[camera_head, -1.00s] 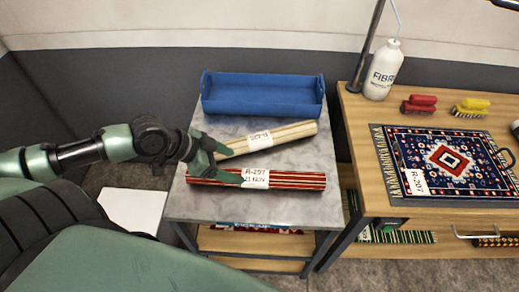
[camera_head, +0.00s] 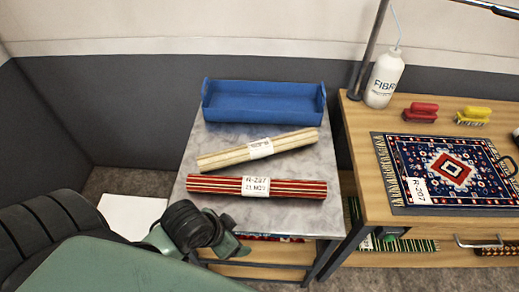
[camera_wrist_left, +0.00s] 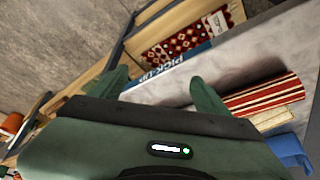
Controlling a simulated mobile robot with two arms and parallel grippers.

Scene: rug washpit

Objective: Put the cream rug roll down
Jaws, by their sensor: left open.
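The cream rug roll (camera_head: 222,158) lies tilted on the grey table top, with a white label round its middle. In the left wrist view its end (camera_wrist_left: 272,119) shows behind the red striped roll. My left gripper (camera_head: 238,240) is at the front edge of the table, apart from the cream roll and nearer than the red roll. In the left wrist view the gripper (camera_wrist_left: 162,88) has its two fingers spread with nothing between them. My right gripper is not in view.
A red striped roll (camera_head: 218,184) labelled R-297 lies in front of the cream roll. A blue tray (camera_head: 262,106) stands behind it on the grey table (camera_head: 305,213). The wooden bench (camera_head: 380,190) at right holds a patterned rug (camera_head: 403,160), brushes and a bottle (camera_head: 383,78).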

